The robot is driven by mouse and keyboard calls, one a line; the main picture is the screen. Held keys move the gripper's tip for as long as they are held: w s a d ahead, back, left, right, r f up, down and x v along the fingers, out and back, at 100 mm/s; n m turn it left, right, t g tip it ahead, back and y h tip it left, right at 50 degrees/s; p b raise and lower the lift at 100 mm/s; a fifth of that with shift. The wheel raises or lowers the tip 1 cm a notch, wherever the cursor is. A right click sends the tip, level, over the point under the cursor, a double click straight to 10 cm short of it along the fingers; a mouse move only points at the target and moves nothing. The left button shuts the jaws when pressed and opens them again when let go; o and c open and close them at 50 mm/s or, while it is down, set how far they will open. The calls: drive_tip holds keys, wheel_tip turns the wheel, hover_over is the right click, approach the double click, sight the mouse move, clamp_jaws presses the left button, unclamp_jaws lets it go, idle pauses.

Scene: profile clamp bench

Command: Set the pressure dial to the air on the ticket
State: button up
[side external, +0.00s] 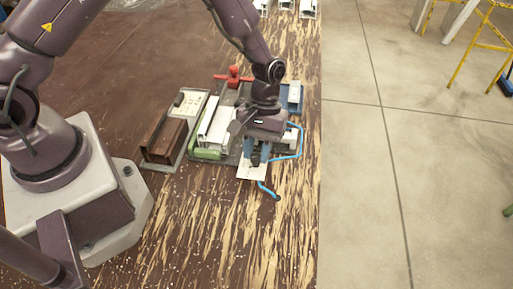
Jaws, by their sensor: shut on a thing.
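My gripper (256,160) points down over a small white plate (247,173) at the front of the bench fixtures. Its fingers are shut on a small part at that plate, which appears to be the pressure dial. The dial's face and pointer are hidden by the fingers and the view is too small to read a setting. A blue air hose (300,143) curves around the right of the gripper, and a blue end lies on the table in front. A pale card (188,103) on a grey board at the left may be the ticket; its writing is not legible.
A white profile (216,125) lies in a clamp fixture with a green block (207,154) left of my gripper. A brown block (165,140) stands further left. A red handle (233,76) and a blue box (292,97) are behind. The worn table in front is clear.

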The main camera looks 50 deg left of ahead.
drive_tip(key=m+y, duration=0.1)
drive_tip(key=m, duration=0.2)
drive_tip(key=m+y, duration=0.1)
drive_tip(key=m, duration=0.3)
drive_tip(key=shift+w+d+g+y, duration=0.1)
drive_tip(key=shift+d+g+y, duration=0.1)
drive_tip(key=shift+g+y, duration=0.15)
drive_tip(key=shift+r, duration=0.1)
drive_tip(key=o, duration=0.9)
drive_tip(key=v, duration=1.3)
